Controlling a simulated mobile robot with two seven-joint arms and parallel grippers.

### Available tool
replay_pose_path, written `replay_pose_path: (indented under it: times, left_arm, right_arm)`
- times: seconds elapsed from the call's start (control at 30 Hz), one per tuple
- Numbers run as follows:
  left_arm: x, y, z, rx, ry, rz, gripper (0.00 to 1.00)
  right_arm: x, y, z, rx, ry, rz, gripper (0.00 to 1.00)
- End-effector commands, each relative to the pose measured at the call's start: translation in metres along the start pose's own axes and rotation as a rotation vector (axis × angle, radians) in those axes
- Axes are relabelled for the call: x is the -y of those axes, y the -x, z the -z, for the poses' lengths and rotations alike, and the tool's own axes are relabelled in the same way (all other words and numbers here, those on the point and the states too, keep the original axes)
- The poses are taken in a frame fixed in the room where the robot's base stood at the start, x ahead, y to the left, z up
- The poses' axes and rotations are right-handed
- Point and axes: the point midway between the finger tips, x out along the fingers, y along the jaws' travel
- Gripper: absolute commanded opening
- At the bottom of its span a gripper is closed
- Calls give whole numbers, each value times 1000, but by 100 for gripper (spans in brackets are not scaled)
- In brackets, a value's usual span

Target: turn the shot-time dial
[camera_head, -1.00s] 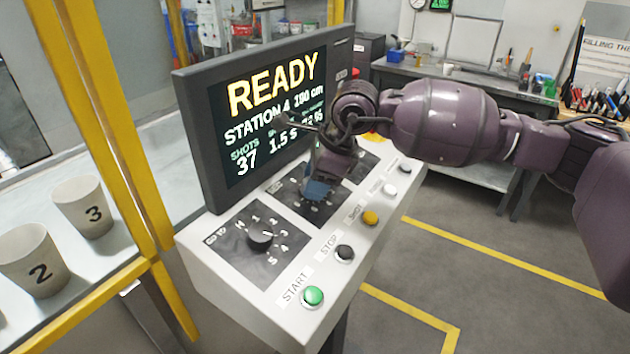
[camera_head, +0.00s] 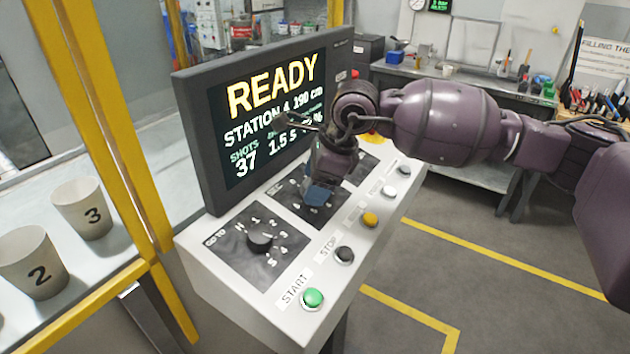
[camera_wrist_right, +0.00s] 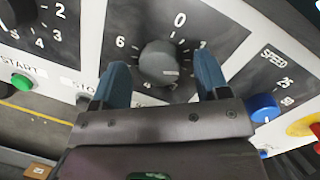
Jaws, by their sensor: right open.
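The shot-time dial is a dark grey round knob (camera_wrist_right: 158,62) on the middle black plate, with 0, 6 and other numbers around it in the right wrist view. My right gripper (camera_wrist_right: 161,66) is open, with one blue finger on each side of the knob. I see gaps between the fingers and the knob; contact does not show. In the head view my right gripper (camera_head: 320,194) points down over the middle plate (camera_head: 297,203) and hides the knob. The screen (camera_head: 275,110) reads READY, STATION 4, 37 shots and 1.5 s. My left gripper is not in view.
The GO TO dial (camera_head: 260,241) is left of my right gripper. A blue SPEED knob (camera_wrist_right: 262,107) is on its other side. Green START (camera_head: 313,298), black STOP (camera_head: 344,254), yellow (camera_head: 370,219) and white buttons line the front edge. The screen stands close behind.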

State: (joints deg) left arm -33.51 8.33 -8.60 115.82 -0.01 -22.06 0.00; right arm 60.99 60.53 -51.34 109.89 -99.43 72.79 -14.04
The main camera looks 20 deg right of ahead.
Motion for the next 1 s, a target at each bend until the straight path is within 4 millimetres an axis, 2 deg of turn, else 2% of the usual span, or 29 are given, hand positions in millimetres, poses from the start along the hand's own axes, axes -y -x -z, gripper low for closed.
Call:
replay_pose_path:
  times: [0.17,0.4,0.6,0.8,1.0]
  left_arm:
    - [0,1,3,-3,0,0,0]
    - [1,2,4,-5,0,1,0]
    - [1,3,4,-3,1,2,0]
    - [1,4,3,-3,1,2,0]
    - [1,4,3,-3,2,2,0]
  right_arm:
    - [1,24,-1,2,2,5,69]
    - [1,69,0,1,1,5,69]
    - [0,95,0,1,1,2,69]
    - [0,105,0,0,1,0,69]
    - [0,105,0,0,1,0,69]
